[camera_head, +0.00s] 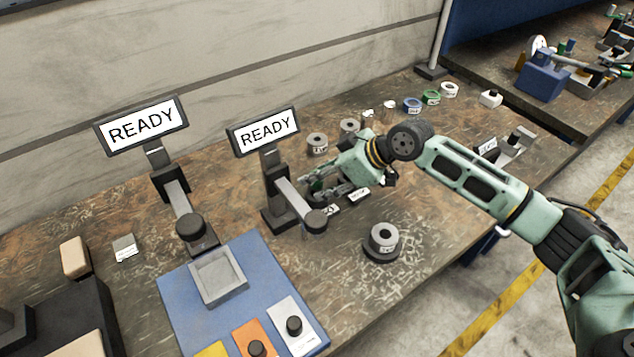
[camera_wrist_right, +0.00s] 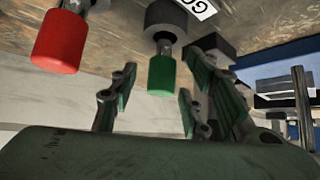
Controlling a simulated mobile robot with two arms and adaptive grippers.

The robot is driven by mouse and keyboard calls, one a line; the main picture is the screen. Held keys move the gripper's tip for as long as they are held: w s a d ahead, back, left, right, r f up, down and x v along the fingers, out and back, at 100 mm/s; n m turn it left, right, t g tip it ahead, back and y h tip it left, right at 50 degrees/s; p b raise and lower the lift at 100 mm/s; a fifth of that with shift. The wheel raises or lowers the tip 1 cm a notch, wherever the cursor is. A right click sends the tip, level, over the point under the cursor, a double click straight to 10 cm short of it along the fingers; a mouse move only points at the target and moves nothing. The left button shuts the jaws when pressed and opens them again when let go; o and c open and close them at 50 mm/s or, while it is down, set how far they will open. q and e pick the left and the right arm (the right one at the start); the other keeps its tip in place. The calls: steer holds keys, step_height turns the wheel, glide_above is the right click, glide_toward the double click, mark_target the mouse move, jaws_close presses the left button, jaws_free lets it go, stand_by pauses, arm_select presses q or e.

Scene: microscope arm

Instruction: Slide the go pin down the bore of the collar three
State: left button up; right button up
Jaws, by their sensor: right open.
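In the right wrist view, a pin with a green handle (camera_wrist_right: 162,75) stands out from a dark round holder, beside a partly cut-off label that seems to read GO. A pin with a red handle (camera_wrist_right: 60,42) is to its left. My right gripper (camera_wrist_right: 160,95) is open, its fingers on either side of the green handle, with no clear contact. In the head view my right gripper (camera_head: 335,184) is low over the table behind the right microscope arm. A grey collar (camera_head: 384,237) sits on a dark base in front. Two more collars, one (camera_head: 317,141) and another (camera_head: 350,126), stand behind; their numbers are unreadable.
Two READY screens, left (camera_head: 142,126) and right (camera_head: 263,131), stand on posts with arms near my gripper. A blue board (camera_head: 180,290) holds a grey tray (camera_head: 219,277) and buttons. Coloured rings (camera_head: 412,104) lie at the back. The table right of the front collar is clear.

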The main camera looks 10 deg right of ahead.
jaws_close()
steer(key=shift+r, duration=0.1)
stand_by(0.3)
